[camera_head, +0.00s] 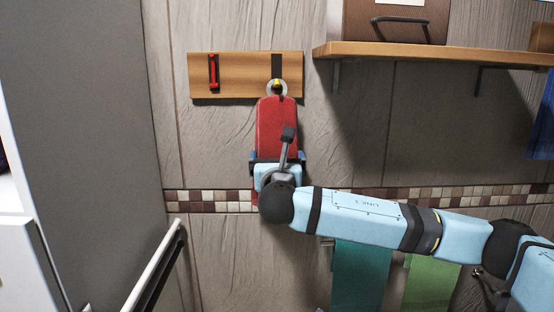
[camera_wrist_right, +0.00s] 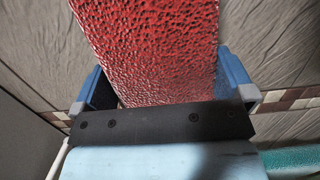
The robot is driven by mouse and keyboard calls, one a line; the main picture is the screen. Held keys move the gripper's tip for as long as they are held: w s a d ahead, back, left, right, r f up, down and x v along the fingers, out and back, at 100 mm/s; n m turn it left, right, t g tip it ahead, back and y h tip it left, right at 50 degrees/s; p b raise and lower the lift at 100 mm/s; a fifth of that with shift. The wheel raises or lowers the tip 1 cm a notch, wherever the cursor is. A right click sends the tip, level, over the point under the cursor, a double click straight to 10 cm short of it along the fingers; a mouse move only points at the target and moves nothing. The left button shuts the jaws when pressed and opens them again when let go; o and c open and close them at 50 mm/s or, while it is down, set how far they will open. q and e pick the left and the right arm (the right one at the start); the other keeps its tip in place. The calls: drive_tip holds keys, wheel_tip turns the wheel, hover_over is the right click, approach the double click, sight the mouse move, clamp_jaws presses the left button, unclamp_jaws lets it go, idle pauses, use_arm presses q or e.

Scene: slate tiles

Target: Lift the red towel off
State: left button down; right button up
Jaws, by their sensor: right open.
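The red towel (camera_head: 276,115) hangs down the wall from a hook (camera_head: 277,84) on a wooden board (camera_head: 245,75). My right gripper (camera_head: 278,158) is at its lower half. In the right wrist view, the red towel (camera_wrist_right: 150,50) lies between the two blue fingers of my right gripper (camera_wrist_right: 165,85). The fingers stand open, one on each side, with a visible gap at the left finger; contact at the right finger is unclear. My wrist hides part of the towel's lower end. My left gripper is not in view.
A red handle-like piece (camera_head: 213,71) is on the board's left part. A wooden shelf (camera_head: 430,52) with a brown case (camera_head: 395,22) juts out at upper right. Teal (camera_head: 360,275) and green (camera_head: 430,285) cloths hang below my right arm. A grey panel (camera_head: 75,130) stands at left.

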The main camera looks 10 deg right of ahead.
drive_tip(key=shift+w, duration=0.4)
drive_tip(key=shift+c, duration=0.5)
drive_tip(key=c, duration=0.7)
drive_tip(key=shift+r, duration=0.1)
